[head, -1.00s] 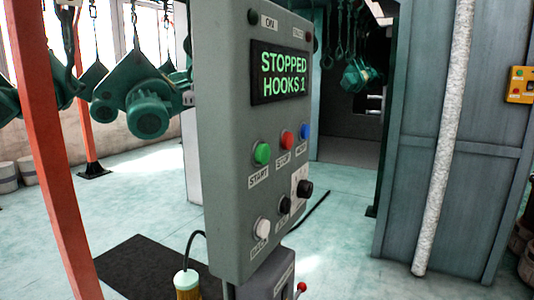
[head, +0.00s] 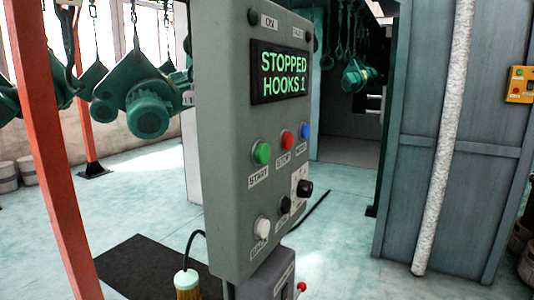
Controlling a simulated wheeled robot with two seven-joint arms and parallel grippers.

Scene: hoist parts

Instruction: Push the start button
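The green start button (head: 262,152) sits on the grey control panel (head: 228,120), above a label reading START. The panel's display (head: 281,73) reads "STOPPED HOOKS:1" in green letters. A red stop button (head: 287,138) and a blue button (head: 305,131) are to the right of the green one. A white button (head: 262,226), a small black knob (head: 285,204) and a larger black knob (head: 305,188) are lower on the panel. Neither of my grippers shows in the head view.
An orange post (head: 50,150) stands at the left. Green hoist parts (head: 146,108) hang behind the panel. A dark mat (head: 140,265) lies on the floor. A grey cabin wall (head: 410,170) stands at the right.

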